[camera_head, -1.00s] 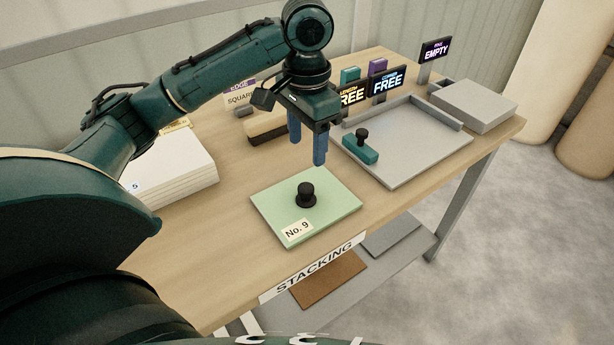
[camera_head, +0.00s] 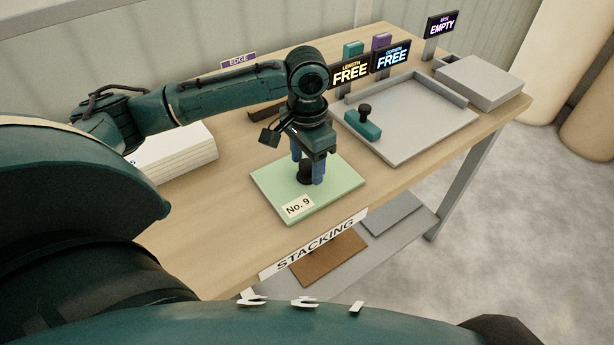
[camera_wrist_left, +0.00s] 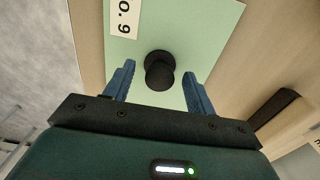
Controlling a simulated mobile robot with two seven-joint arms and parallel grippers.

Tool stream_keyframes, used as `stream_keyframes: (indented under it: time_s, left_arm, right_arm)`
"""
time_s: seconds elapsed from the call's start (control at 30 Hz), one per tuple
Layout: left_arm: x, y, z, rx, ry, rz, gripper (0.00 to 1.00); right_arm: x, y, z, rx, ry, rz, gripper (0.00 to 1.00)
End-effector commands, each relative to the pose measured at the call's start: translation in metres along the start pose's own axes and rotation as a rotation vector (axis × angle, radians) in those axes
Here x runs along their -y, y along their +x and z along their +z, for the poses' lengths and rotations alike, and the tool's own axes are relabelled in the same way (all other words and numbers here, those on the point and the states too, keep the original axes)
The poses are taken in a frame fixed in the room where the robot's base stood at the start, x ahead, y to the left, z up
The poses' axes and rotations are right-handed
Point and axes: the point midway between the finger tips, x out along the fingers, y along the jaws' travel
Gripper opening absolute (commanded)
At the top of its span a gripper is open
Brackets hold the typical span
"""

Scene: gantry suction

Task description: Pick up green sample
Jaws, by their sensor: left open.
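The green sample (camera_head: 277,199) is a flat pale green square plate labelled "No. 9". It lies on the wooden table near its front edge, with a black knob (camera_head: 305,173) standing at its middle. My left gripper (camera_head: 309,178) is open above the plate, its blue fingers on either side of the knob. In the left wrist view the knob (camera_wrist_left: 159,72) lies between the two spread fingers (camera_wrist_left: 158,85), with a gap on each side. The plate (camera_wrist_left: 200,25) fills the area behind it. My right gripper is not in view.
A grey tray (camera_head: 400,150) holding a teal block with a black knob (camera_head: 363,122) is to the right. A white stack (camera_head: 175,152) is at left. "FREE" signs (camera_head: 350,73) and an "EMPTY" sign (camera_head: 442,25) stand behind. A grey box (camera_head: 482,78) is at the far right.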

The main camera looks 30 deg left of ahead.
Motion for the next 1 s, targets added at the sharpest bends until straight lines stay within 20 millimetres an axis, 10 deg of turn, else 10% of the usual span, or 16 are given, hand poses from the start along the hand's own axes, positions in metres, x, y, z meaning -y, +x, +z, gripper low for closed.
stream_keyframes:
  time_s: [0.37, 1.0]
  left_arm:
    - [-0.0001, 0.012, 0.0002, 0.0, 0.001, 0.0, 0.54]
    - [-0.0002, 0.0115, 0.0, -0.001, 0.001, 0.0, 0.02]
  right_arm:
    - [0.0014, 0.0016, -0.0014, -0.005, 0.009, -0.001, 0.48]
    - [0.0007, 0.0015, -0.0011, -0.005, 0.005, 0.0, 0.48]
